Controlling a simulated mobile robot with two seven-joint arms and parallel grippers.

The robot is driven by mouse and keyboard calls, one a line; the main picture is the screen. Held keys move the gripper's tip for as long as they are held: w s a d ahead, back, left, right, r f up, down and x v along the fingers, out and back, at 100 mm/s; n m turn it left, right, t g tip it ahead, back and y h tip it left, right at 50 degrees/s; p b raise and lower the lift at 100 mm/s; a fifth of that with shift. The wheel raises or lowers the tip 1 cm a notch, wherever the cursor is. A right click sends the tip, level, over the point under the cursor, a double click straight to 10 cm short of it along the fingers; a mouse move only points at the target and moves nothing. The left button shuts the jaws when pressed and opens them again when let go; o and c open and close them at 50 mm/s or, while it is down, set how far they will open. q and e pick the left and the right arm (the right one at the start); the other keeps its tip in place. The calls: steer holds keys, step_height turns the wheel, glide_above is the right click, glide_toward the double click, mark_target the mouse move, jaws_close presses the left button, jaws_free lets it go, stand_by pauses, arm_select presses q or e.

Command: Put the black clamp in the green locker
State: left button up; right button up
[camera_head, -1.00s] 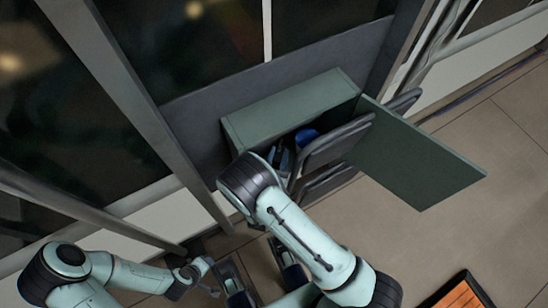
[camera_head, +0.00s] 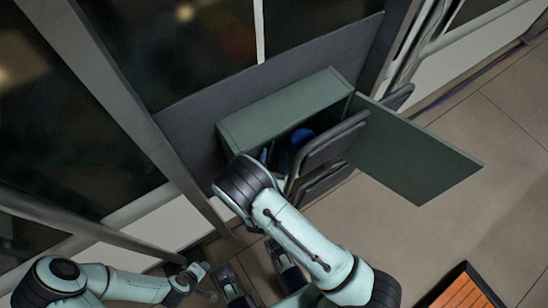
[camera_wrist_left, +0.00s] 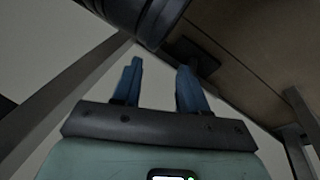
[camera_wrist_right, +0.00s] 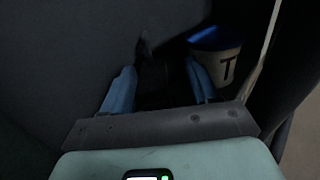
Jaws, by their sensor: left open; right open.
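The green locker (camera_head: 285,112) stands against the wall in the head view, its door (camera_head: 412,160) swung open to the right. My right gripper (camera_wrist_right: 160,66) is open inside the dark locker, mostly hidden behind its own wrist in the head view. In the right wrist view a dark shape (camera_wrist_right: 146,50) lies between and beyond its fingers. It may be the black clamp, but it is too dark to tell. My left gripper (camera_wrist_left: 160,75) is open and empty, low and away from the locker.
A cup with a blue inside and a letter T (camera_wrist_right: 222,66) stands to the right of my right fingers, and its blue shows in the head view (camera_head: 301,138). Dark chair-like panels (camera_head: 330,142) stand close before the locker opening. An orange slatted item (camera_head: 464,292) lies on the floor.

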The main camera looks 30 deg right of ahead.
arm_select(q)
steer(key=shift+s+d+r+g+p, duration=0.2)
steer(key=shift+s+d+r+p, duration=0.2)
steer(key=shift+s, duration=0.25)
steer(key=shift+s+d+r+g+p, duration=0.25)
steer(key=shift+s+r+p, duration=0.15)
steer(key=shift+s, duration=0.2)
arm_select(e)
steer(key=v, duration=1.2)
